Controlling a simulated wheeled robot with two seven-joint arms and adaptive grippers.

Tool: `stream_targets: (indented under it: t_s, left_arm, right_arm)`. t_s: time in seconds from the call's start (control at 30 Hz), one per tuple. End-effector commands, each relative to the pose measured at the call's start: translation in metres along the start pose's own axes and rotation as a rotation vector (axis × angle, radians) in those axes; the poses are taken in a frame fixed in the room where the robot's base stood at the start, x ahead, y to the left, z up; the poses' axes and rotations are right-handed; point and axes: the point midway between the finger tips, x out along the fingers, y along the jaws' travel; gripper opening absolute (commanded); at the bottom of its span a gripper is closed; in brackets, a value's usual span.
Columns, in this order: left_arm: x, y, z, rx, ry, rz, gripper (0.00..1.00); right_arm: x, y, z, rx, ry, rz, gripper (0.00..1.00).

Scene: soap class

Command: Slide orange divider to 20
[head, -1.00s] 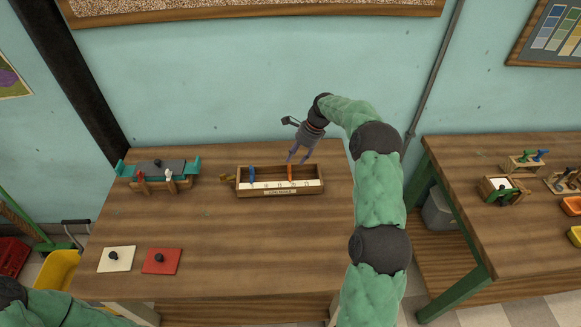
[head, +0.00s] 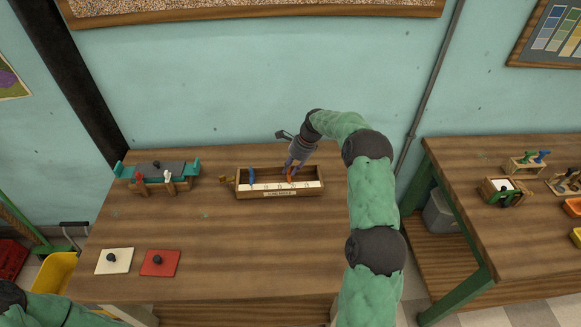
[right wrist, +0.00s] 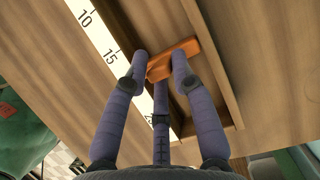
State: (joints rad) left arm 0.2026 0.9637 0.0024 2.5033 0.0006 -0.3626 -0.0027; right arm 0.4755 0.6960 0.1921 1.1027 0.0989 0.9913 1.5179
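The wooden box (head: 281,196) with a white number strip stands at the back of the table. The orange divider (head: 290,172) stands across it, right of a blue divider (head: 251,177). My right gripper (head: 291,168) is down at the orange divider, partly covering it. In the right wrist view the orange divider (right wrist: 190,49) lies at the fingertips. Its strip-side end points between the 15 and a partly hidden mark on the number strip (right wrist: 96,36). The fingers (right wrist: 162,66) are spread apart; whether they touch the divider is unclear. My left gripper is out of view.
A teal-and-grey device (head: 158,172) stands left of the box. A white tile (head: 114,261) and a red tile (head: 160,263), each with a dark knob, lie at the front left. The front middle of the table (head: 250,250) is clear.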

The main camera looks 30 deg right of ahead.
Motion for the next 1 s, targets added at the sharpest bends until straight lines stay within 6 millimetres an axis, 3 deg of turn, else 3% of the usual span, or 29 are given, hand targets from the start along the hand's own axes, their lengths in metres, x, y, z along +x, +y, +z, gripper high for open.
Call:
stream_targets:
  t_s: [0.4, 0.67, 0.7, 0.73, 1.0]
  left_arm:
    - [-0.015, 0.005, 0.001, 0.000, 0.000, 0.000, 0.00]
    - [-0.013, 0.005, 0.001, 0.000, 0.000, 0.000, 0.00]
    - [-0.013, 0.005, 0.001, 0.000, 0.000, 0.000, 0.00]
    - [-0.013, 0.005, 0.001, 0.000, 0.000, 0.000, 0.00]
    - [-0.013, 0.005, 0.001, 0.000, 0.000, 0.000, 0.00]
  right_arm:
    - [-0.010, -0.003, -0.008, 0.002, -0.001, -0.011, 0.00]
    - [-0.009, -0.005, -0.009, 0.002, -0.001, -0.015, 0.00]
    - [-0.009, -0.005, -0.009, 0.002, -0.001, -0.016, 0.34]
    - [-0.009, -0.005, -0.009, 0.002, -0.001, -0.016, 0.43]
    - [-0.007, -0.003, -0.009, 0.001, -0.001, -0.010, 0.45]
